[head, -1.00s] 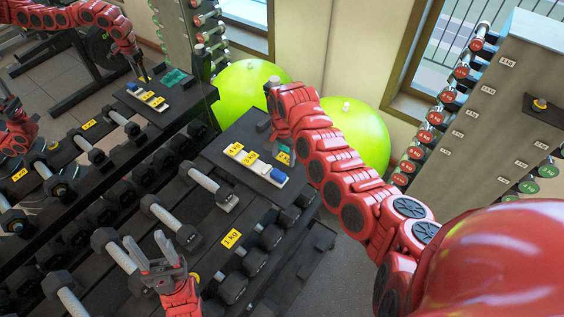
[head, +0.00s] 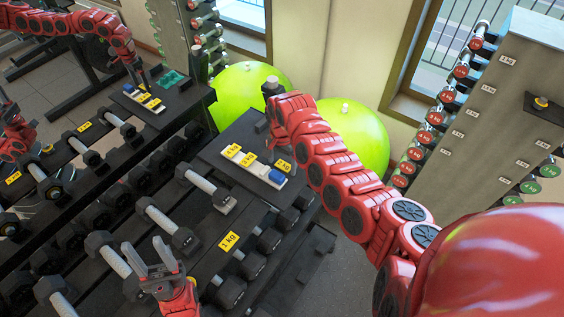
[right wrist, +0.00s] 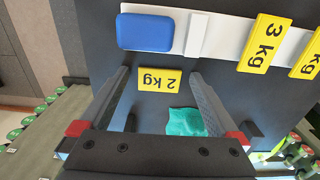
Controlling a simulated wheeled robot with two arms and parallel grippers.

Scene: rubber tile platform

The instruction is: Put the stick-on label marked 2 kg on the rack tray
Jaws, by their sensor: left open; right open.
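The yellow 2 kg label (right wrist: 160,79) lies flat on the dark top surface, upside down in the right wrist view. It also shows in the head view (head: 284,165) beside my right gripper (head: 272,143). In the right wrist view my right gripper (right wrist: 160,100) is open, with its fingers on either side of the label, not closed on it. The rack tray (head: 205,262) is the dark shelf below, with dumbbells and a yellow 1 kg label (head: 229,240) on its edge. My left gripper (head: 150,262) is open and empty above the dumbbells at lower left.
A white strip (right wrist: 222,42) bears a 3 kg label (right wrist: 264,43), another yellow label and a blue block (right wrist: 145,32). A green cloth (right wrist: 186,122) lies near the right finger. Green balls (head: 352,135) stand behind. A mirror at left reflects the rack and arms.

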